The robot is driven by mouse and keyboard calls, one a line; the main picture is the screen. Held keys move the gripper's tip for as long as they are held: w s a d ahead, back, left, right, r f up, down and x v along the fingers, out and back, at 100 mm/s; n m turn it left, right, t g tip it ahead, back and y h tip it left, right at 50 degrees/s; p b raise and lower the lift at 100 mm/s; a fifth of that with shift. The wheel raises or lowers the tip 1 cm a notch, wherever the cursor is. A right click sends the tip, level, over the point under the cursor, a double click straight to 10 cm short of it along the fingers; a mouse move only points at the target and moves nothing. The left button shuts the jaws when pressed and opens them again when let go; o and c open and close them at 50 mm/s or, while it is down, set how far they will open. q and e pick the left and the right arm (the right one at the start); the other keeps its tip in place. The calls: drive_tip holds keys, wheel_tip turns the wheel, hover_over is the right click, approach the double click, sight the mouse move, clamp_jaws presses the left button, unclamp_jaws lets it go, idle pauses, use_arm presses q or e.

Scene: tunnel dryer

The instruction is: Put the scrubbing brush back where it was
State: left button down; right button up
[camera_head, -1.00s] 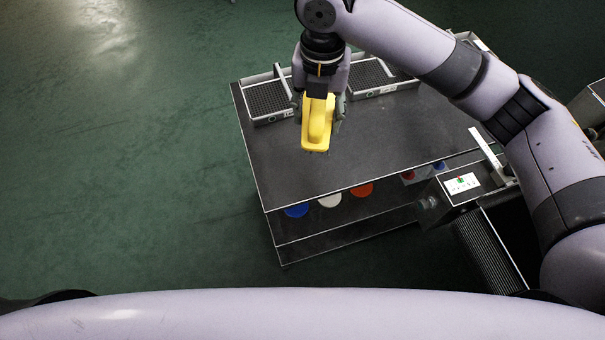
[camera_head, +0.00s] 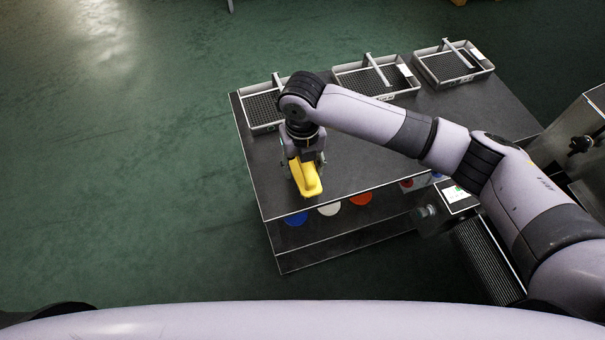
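The scrubbing brush (camera_head: 307,181) is yellow and sits between the fingers of my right gripper (camera_head: 304,165), over the near left part of the dark table top (camera_head: 360,150). The gripper points downward and its fingers are closed on the brush's sides. The brush's near end is close to the table's front edge. Whether its underside touches the table top cannot be told from above. My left gripper is not in the view.
Three grey mesh-bottomed trays stand along the table's back: left (camera_head: 251,115), middle (camera_head: 341,73) and right (camera_head: 423,62). A machine with a small screen (camera_head: 457,194) stands at the right.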

wheel_tip(320, 180, down, 5)
drive_tip(key=shift+r, duration=0.2)
drive_tip(key=shift+f, duration=0.25)
drive_tip(key=shift+f, duration=0.2)
drive_tip(key=o, duration=1)
drive_tip(key=shift+o, duration=0.2)
drive_tip(key=shift+r, duration=0.25)
wheel_tip(320, 180, up, 12)
drive_tip(key=shift+b, duration=0.3)
